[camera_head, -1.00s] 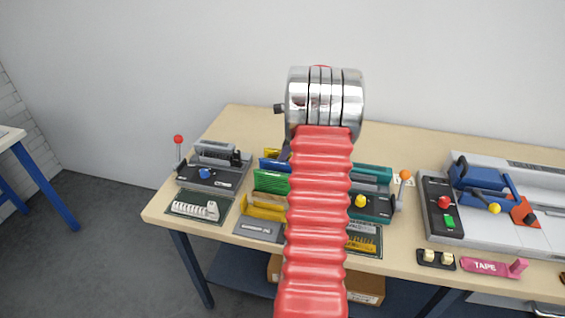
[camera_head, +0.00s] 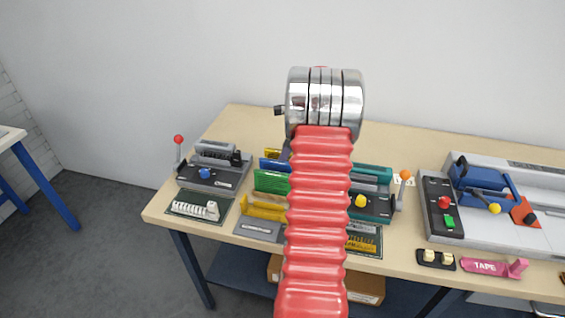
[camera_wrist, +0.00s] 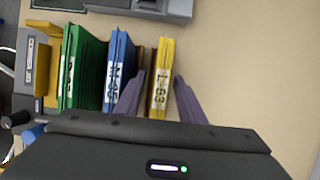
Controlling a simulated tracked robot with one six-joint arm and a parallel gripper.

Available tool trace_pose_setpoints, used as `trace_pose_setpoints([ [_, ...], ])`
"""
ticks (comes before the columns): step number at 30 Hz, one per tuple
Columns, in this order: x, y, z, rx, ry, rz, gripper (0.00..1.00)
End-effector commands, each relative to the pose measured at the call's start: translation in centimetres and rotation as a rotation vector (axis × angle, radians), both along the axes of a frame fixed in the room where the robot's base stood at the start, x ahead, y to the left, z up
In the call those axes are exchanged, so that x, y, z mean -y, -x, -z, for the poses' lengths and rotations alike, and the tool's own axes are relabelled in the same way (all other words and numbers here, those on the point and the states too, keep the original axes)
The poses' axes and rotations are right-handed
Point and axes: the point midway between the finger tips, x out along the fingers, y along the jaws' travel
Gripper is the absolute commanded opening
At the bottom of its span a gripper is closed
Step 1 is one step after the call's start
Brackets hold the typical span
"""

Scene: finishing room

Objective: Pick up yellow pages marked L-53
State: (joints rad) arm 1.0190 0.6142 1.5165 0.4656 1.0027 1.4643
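The yellow pages (camera_wrist: 164,62) stand on edge in the wrist view, with a white label that looks like L-53, though it is hard to read exactly. My gripper (camera_wrist: 159,79) is open, with one dark finger on the left of the yellow pages and one on the right. Gaps show between the fingers and the pages. In the head view a sliver of yellow (camera_head: 272,152) shows behind the blue pages; my red arm hides the rest and the gripper.
Blue pages (camera_wrist: 118,62) and green pages (camera_wrist: 84,62) stand left of the yellow pages, the blue close to my left finger. A yellow holder (camera_wrist: 42,60) is at the far left. A grey machine (camera_wrist: 140,5) lies beyond. The tabletop (camera_wrist: 250,70) on the right is clear.

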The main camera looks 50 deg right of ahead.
Motion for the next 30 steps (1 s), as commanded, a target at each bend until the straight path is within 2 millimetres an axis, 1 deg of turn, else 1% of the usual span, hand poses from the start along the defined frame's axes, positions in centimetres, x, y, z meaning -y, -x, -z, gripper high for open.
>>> trace_pose_setpoints([
  [6, 0.00, 0.00, 0.01, 0.000, 0.000, 0.000, 0.36],
  [7, 0.00, 0.00, 0.01, 0.000, 0.000, 0.000, 0.35],
  [22, 0.00, 0.00, 0.00, 0.000, 0.000, 0.000, 0.00],
  [30, 0.00, -0.02, -0.04, 0.000, 0.000, 0.000, 0.00],
])
